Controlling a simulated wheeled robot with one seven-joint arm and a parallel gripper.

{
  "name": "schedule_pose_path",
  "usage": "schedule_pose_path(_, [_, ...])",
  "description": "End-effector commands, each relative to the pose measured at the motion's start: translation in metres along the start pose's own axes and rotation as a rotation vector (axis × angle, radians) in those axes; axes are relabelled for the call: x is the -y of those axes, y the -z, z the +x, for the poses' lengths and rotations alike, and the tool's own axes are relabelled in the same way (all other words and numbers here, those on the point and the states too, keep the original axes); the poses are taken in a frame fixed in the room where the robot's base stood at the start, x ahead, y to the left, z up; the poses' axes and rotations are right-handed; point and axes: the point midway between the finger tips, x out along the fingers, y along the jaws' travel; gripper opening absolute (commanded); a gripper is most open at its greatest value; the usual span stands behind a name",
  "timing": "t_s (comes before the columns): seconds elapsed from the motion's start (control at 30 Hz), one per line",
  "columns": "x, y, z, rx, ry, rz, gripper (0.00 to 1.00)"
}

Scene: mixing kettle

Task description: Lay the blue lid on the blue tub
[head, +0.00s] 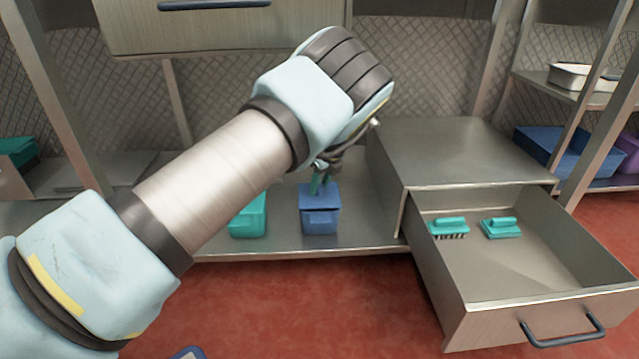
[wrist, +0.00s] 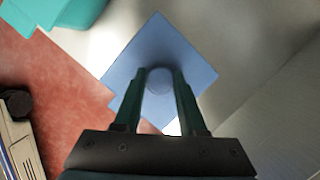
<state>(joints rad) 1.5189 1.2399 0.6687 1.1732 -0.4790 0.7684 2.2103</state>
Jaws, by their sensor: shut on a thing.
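The blue lid (wrist: 160,55) is a flat square with a round knob. My gripper (wrist: 159,75) is shut on the knob from above, one finger on each side. In the head view my gripper (head: 319,182) points down at the blue tub (head: 320,222), which stands on the low metal shelf. The lid (head: 318,193) is at the top of the tub and looks roughly level. I cannot tell whether it touches the rim. In the wrist view the lid hides nearly all of the tub; a small blue corner (wrist: 115,103) shows past its left edge.
A teal tub (head: 248,217) stands on the shelf just left of the blue tub. To the right is a metal cabinet (head: 455,150) with its drawer (head: 530,265) pulled out, holding two teal brushes (head: 449,226) (head: 501,228). Red floor lies in front.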

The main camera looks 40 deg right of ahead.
Motion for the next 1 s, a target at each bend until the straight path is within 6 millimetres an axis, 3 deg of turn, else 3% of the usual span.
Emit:
schedule_pose_path(0.97, [-0.0003, 0.0027, 0.0096, 0.000, 0.000, -0.001, 0.00])
schedule_pose_path(1.0, [-0.0003, 0.0027, 0.0096, 0.000, 0.000, -0.001, 0.44])
